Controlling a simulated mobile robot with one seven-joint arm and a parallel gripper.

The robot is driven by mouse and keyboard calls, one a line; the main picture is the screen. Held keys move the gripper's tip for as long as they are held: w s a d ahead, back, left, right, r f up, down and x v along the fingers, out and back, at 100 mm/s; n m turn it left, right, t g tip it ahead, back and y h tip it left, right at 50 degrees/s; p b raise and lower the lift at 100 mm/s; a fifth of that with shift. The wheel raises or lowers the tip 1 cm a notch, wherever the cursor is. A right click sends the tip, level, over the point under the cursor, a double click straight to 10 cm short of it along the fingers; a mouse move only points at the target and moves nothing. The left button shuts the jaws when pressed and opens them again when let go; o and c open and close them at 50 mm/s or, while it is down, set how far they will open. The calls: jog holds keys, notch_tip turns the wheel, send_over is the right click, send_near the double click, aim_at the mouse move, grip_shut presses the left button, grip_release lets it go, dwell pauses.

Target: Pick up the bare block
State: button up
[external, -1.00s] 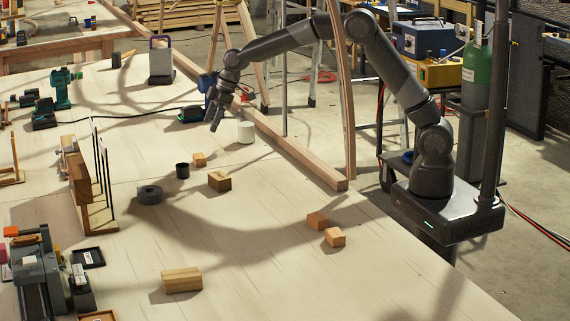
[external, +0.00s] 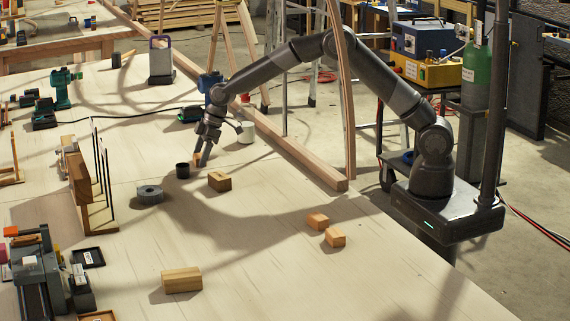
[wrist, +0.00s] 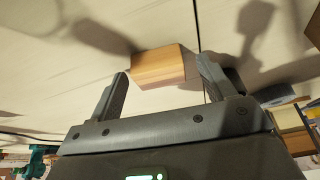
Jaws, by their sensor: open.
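A small plain wooden block (wrist: 158,66) lies on the tabletop, just ahead of and between my open fingertips in the wrist view. No marking shows on its visible faces. I cannot tell whether those carry anything.
A wooden rack (external: 92,190) stands further left.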

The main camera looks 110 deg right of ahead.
jog(key=shift+c, duration=0.4)
jog(key=c, duration=1)
notch_tip(320, 180, up, 10)
jog(key=shift+c, duration=0.2)
jog(key=shift+f, duration=0.15)
notch_tip(320, 180, down, 10)
jog(key=shift+r, duration=0.2)
jog(key=v, duration=0.8)
jog(key=shift+s+d+r, duration=0.15)
jog(key=shift+r, duration=0.2)
jog(key=shift+c, duration=0.4)
